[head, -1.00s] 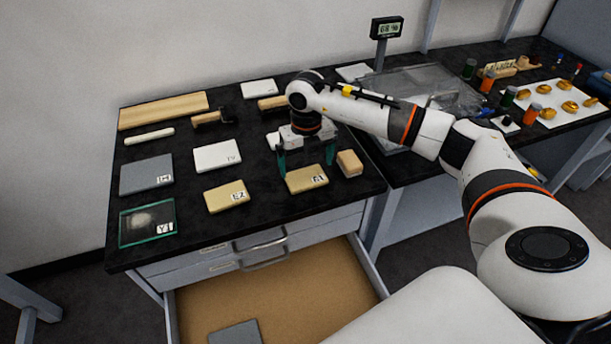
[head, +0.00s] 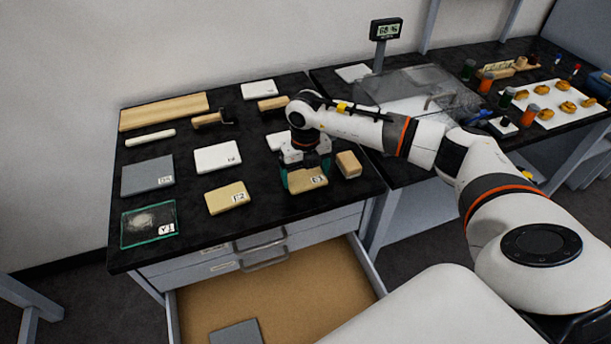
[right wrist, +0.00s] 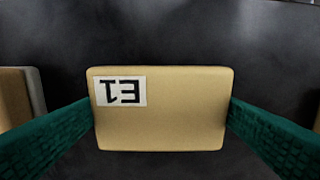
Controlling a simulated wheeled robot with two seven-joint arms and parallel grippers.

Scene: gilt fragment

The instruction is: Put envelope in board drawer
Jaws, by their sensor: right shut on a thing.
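A tan envelope (head: 307,181) with a white label lies on the black worktop near its front edge. In the right wrist view the envelope (right wrist: 160,115) is labelled E1 and sits between the two green fingers. My right gripper (head: 306,178) is shut on it at its two sides. A second tan envelope (head: 226,198) lies to the left on the worktop. The open drawer (head: 290,283) is below the worktop front, with a tan bottom and a grey slab (head: 236,333) inside. My left gripper is not in view.
A grey slab (head: 147,176), a white slab (head: 217,157) and a clear green-edged case (head: 148,224) lie left on the worktop. A wooden block (head: 348,164) stands close right of my gripper. Two shut drawers with handles (head: 262,254) sit above the open one.

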